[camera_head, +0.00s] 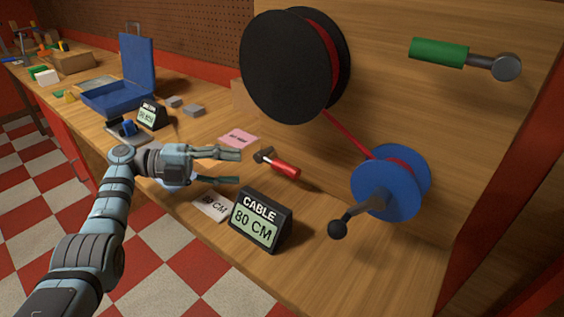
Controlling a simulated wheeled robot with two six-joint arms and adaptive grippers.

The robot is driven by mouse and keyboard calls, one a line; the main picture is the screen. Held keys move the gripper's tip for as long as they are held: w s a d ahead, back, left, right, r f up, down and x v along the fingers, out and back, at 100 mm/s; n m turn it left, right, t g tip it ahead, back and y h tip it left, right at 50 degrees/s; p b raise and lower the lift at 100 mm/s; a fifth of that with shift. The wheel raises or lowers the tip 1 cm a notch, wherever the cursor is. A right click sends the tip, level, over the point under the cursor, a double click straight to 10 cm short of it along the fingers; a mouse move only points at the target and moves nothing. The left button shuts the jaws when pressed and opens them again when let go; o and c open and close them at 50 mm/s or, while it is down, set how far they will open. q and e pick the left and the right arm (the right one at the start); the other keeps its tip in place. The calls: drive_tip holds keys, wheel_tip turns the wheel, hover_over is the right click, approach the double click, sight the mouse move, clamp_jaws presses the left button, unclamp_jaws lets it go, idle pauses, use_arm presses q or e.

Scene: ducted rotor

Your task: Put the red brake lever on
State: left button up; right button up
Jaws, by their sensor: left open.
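The red brake lever (284,169) lies on the wooden bench, with a red grip and a dark metal head toward the left. My left gripper (239,168) is open and empty. Its two fingers point right, toward the lever's dark head, with a gap between in the picture. A green-handled lever (440,52) with a round metal hub sits on the upright wooden panel at the upper right. My right gripper is not in view.
A black spool (285,70) and a blue spool (375,190) with a black-knobbed crank (338,229) are joined by a red cable. A cable display (259,222) reads 80 CM. A blue open case (115,98) and small grey blocks stand farther back.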

use_arm(q)
approach(280, 170)
drive_tip(key=d, duration=0.2)
drive_tip(key=shift+s+d+f, duration=0.1)
drive_tip(key=shift+s+d, duration=0.05)
drive_tip(key=shift+d, duration=0.15)
drive_tip(key=x, duration=0.4)
drive_tip(key=b+x, duration=0.1)
drive_tip(key=x, duration=0.2)
drive_tip(key=shift+w+f, duration=0.2)
drive_tip(key=shift+w, duration=0.2)
drive_tip(key=shift+d, duration=0.25)
clamp_jaws()
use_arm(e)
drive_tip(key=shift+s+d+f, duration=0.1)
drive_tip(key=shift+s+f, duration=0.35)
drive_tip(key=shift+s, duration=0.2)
